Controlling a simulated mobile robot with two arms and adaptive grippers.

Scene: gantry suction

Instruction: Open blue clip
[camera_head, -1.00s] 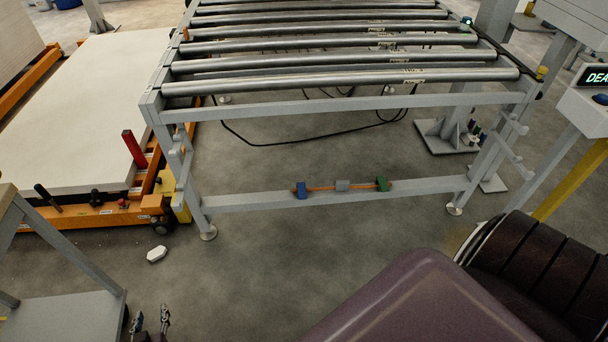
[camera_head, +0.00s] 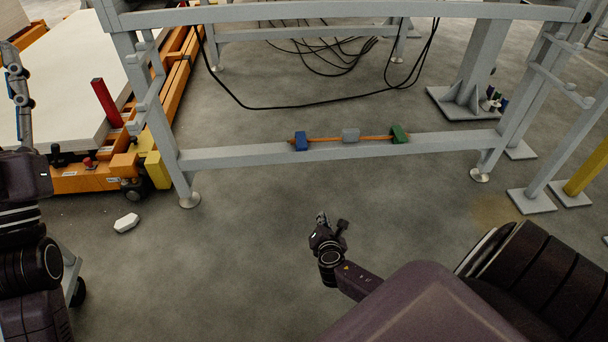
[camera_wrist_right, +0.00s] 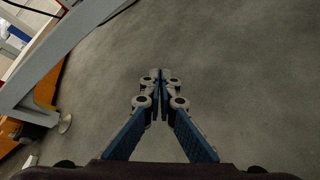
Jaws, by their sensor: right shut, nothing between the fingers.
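The blue clip (camera_head: 301,141) sits on the lower crossbar (camera_head: 250,154) of the roller conveyor frame, at the left end of a thin orange cable or rod (camera_head: 375,138). I cannot tell whether the clip is open or closed. My right gripper (camera_head: 322,218) is in front of the crossbar, below and slightly right of the clip, apart from it. Its fingers are together and empty in the right wrist view (camera_wrist_right: 160,76). The clip does not show there. My left gripper (camera_head: 12,55) is at the left edge of the head view, partly cut off; its jaw state is unclear.
A grey block (camera_head: 350,135) and a green clip (camera_head: 399,133) sit along the same crossbar. A black cable (camera_head: 330,101) hangs behind it. An orange pallet truck (camera_head: 92,178) stands at left. A white piece (camera_head: 126,222) lies on the floor. Floor before the crossbar is open.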

